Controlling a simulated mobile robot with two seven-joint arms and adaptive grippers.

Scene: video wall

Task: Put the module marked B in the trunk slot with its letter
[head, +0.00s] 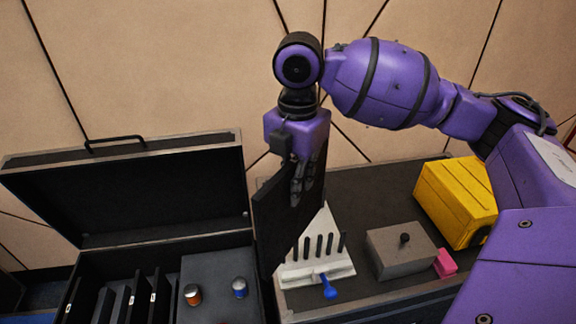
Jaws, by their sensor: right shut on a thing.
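My right gripper (301,186) hangs down from the purple arm and is shut on a flat black module (283,213). The module is held upright, its broad dark face turned toward the left front. No letter shows on it in this view. The open black trunk (251,272) stands at the lower left, and the module is just right of it. Inside the trunk, several upright dividers form slots (122,309), with small white labels whose letters are too small to read. My left gripper is out of view.
The trunk's raised lid (130,195) stands behind the slots. An orange-and-silver knob (193,295) and a blue-and-silver one (239,287) sit on its inner panel. On the dark case at right are a white slotted rack (318,270), a grey block (400,252) and a yellow box (457,200).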

